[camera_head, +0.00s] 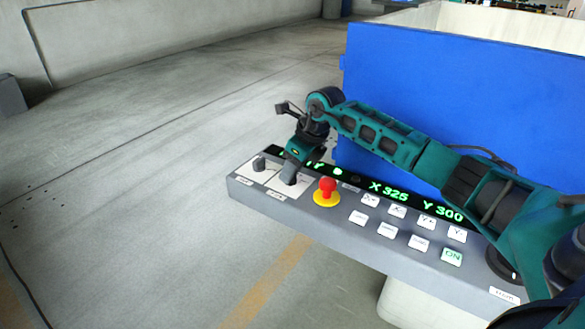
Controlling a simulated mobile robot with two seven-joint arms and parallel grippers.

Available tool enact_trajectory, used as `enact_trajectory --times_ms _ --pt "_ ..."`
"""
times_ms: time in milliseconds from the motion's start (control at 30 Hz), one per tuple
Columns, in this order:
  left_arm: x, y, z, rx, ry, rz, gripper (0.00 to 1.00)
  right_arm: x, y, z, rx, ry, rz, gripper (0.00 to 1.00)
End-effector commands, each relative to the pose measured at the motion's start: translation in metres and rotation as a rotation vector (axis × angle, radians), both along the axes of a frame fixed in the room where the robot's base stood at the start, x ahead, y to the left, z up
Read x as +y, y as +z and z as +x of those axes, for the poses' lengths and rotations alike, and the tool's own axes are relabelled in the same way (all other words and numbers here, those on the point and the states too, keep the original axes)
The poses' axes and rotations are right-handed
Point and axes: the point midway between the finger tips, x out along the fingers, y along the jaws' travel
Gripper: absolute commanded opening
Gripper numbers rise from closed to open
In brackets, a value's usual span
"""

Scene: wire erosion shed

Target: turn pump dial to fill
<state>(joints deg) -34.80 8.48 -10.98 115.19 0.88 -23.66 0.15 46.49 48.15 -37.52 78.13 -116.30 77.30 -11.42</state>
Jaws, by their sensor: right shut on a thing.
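The grey control panel (330,222) runs across the middle of the view. Two dark dials stand on white plates at its left end. The left dial (259,164) is free. My right gripper (290,174) points down and is shut on the other dial, just right of it. This dial is mostly hidden by the fingers, so I cannot read where it points. The labels below the dials are too small to read, so I cannot tell by name which one is the pump dial. My left gripper is not in view.
A red emergency button (327,188) on a yellow base stands close right of my gripper. Several white keys (388,230) and a green-lit display (388,192) fill the panel further right. A blue tank (470,100) rises behind. Floor to the left is clear.

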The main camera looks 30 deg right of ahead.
Motion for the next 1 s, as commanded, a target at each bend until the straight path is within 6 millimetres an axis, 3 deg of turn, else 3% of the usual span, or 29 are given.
enact_trajectory --times_ms 1000 --pt "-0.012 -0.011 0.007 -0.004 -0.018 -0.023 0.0 -0.003 0.0 0.005 -0.002 0.8 0.002 0.08"
